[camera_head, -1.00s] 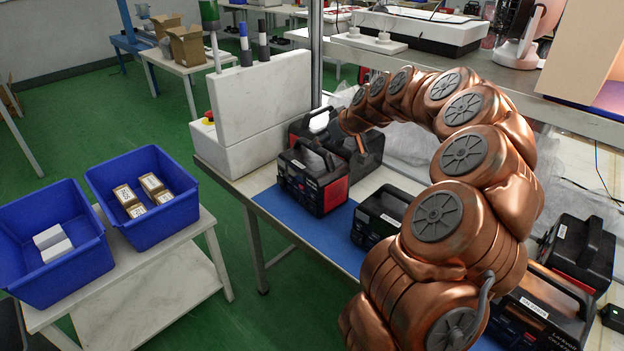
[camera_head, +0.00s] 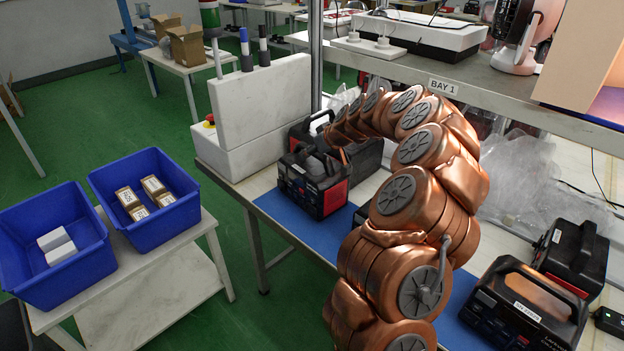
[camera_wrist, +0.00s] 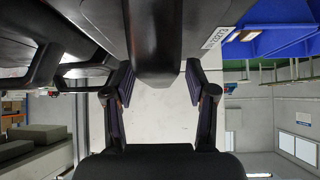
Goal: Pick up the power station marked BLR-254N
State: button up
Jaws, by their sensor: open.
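A black power station with red side panels (camera_head: 316,194) stands upright at the far left end of the blue mat. My arm reaches to its top, and my gripper is mostly hidden there in the head view. In the wrist view my gripper (camera_wrist: 160,84) is open, its two fingers apart on either side of a black handle-like part (camera_wrist: 156,45). I cannot tell whether they touch it. A white label (camera_wrist: 219,38) beside it is too small to read. I cannot make out BLR-254N on any station.
A second station (camera_head: 301,130) stands close behind the first. Another is mostly hidden by my arm. Two more stations (camera_head: 520,308) (camera_head: 574,254) stand at right. A white block structure (camera_head: 262,105) borders the left end. Blue bins (camera_head: 59,283) (camera_head: 190,211) stand on a side table.

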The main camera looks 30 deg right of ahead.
jog(key=shift+f, duration=0.1)
grip_shut()
dwell(0.4)
dwell(0.3)
